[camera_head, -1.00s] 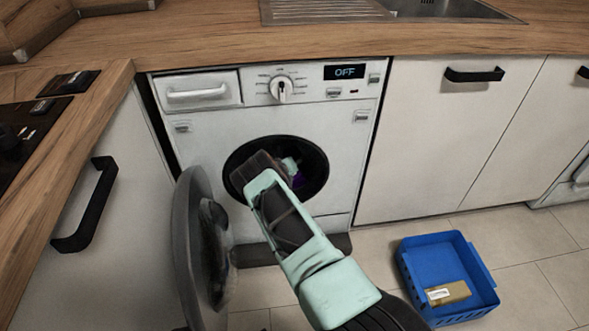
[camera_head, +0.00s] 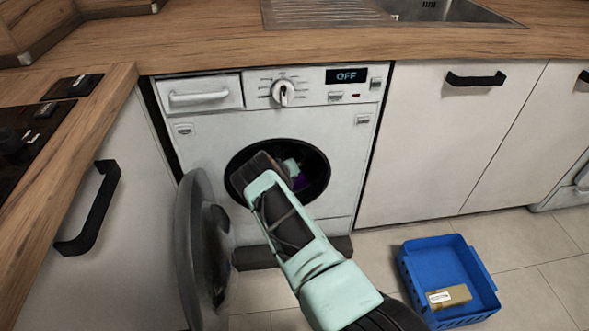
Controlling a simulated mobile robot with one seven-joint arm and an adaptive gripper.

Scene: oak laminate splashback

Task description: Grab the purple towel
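The purple towel (camera_head: 301,182) shows as a small purple patch inside the dark drum opening of the white washing machine (camera_head: 200,140). Most of it is hidden by my arm and the drum's shadow. My gripper (camera_head: 291,166) is at the drum opening, beside or in front of the purple patch. Only a little of its pale green end shows past the dark wrist. I cannot see its fingers clearly, nor whether they touch the towel. The machine's round door (camera_head: 200,250) stands open to the left.
A blue basket (camera_head: 478,272) with a small tan labelled block (camera_head: 449,297) inside stands on the tiled floor at the right. White cabinets (camera_head: 440,145) flank the machine. A wooden worktop (camera_head: 210,40) runs above. Floor between machine and basket is clear.

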